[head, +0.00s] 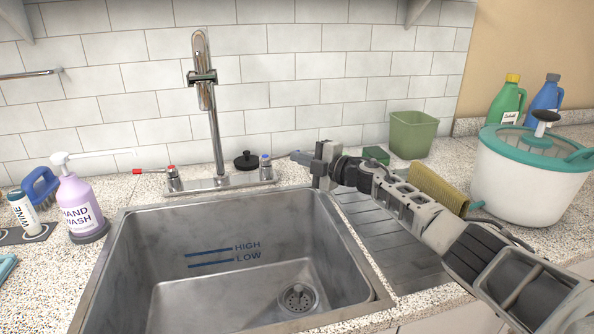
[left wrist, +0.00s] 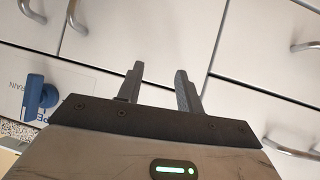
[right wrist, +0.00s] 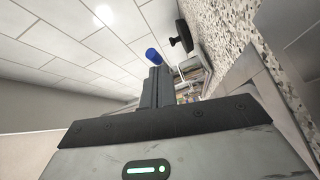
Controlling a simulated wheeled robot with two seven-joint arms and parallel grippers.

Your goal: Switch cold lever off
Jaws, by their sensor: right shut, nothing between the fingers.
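The cold lever is on the blue-marked tap base (head: 265,166), to the right of the faucet (head: 216,130). Its rod runs right, toward my right gripper (head: 299,157). In the right wrist view a blue cylinder, seemingly the lever's end (right wrist: 152,54), appears just beyond my right fingertips (right wrist: 157,72). I cannot tell whether they touch. My right gripper is shut and empty. The red hot lever (head: 137,171) points left. My left gripper (left wrist: 160,80) is open and empty in the left wrist view, in front of white cabinet doors. It is out of the head view.
The sink (head: 225,285) lies below the faucet. A black plug (head: 246,161) stands behind the cold tap. A hand wash bottle (head: 80,208) is on the left.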

